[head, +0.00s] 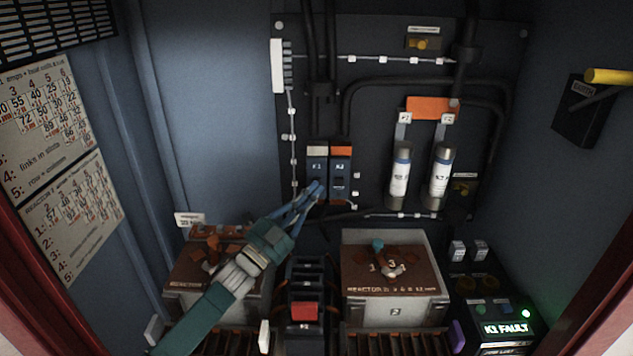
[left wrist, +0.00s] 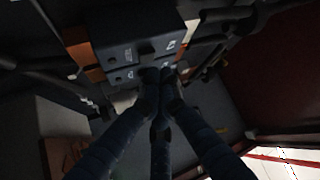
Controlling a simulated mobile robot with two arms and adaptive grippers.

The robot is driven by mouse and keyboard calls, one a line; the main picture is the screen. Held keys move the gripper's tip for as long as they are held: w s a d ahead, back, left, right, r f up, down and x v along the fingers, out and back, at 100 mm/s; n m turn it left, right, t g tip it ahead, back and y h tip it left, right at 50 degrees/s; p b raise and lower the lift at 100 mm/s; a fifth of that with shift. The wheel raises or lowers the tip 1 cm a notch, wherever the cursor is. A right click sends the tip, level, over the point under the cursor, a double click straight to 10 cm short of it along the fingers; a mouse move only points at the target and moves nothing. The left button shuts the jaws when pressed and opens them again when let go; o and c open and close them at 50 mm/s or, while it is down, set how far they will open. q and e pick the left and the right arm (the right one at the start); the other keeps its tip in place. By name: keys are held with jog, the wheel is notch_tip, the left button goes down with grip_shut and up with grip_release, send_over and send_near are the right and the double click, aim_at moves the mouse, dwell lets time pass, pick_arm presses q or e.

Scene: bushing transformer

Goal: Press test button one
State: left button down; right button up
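Two small relay blocks are mounted side by side on the dark back panel. The left block, K1 (head: 316,164), has a cream top, and the right block, K2 (head: 341,166), has an orange top. Both also show from below in the left wrist view, where the block face (left wrist: 125,50) has dark round spots. My left gripper (head: 317,189) has its fingertips together at the lower front of K1, close to or touching it; I cannot tell which. It holds nothing visible. The fingers hide part of K1's lower face. No label reading test button one is legible. My right gripper is out of view.
A lit sign (head: 506,328) reads K1 FAULT at lower right, beside a glowing green lamp (head: 526,313). A reactor box (head: 395,311) stands below the panel. Two white cylinders, the left (head: 400,172) and right (head: 440,172), hang right of the relays. A yellow handle (head: 608,76) juts in.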

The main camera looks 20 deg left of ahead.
pick_arm(q)
jog(key=s+p, duration=0.1)
jog(key=s, duration=0.1)
jog(key=s+d+p, duration=0.1)
jog(key=s+p, duration=0.1)
jog(key=shift+s+d, duration=0.2)
jog(key=shift+s, duration=0.2)
dwell(0.6)
